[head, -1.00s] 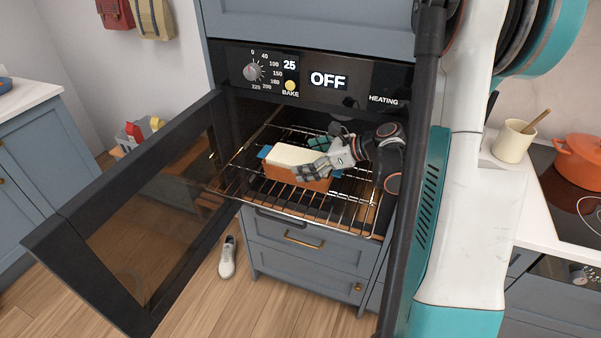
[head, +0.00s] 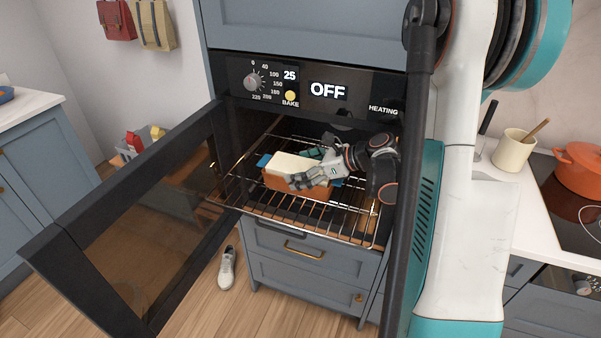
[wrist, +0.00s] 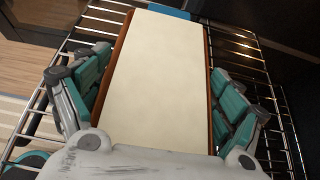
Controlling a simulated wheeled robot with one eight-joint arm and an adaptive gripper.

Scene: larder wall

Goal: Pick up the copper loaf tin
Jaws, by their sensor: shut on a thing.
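The copper loaf tin (head: 290,182) is orange-brown with a flat cream top. It is at the pulled-out wire rack of the open oven, and I cannot tell whether its base touches the wires. My gripper (head: 308,175) reaches in from the right and is shut on the tin. In the wrist view the tin (wrist: 155,70) lies lengthwise between the teal-padded fingers of my gripper (wrist: 160,78), one along each long side. The tin's underside is hidden.
Blue pieces (wrist: 170,12) show beyond the tin's end. The wire rack (head: 335,222) spreads around it. The open oven door (head: 140,215) stands to the left, and the oven control panel (head: 310,88) is above. A shoe (head: 227,268) lies on the floor.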

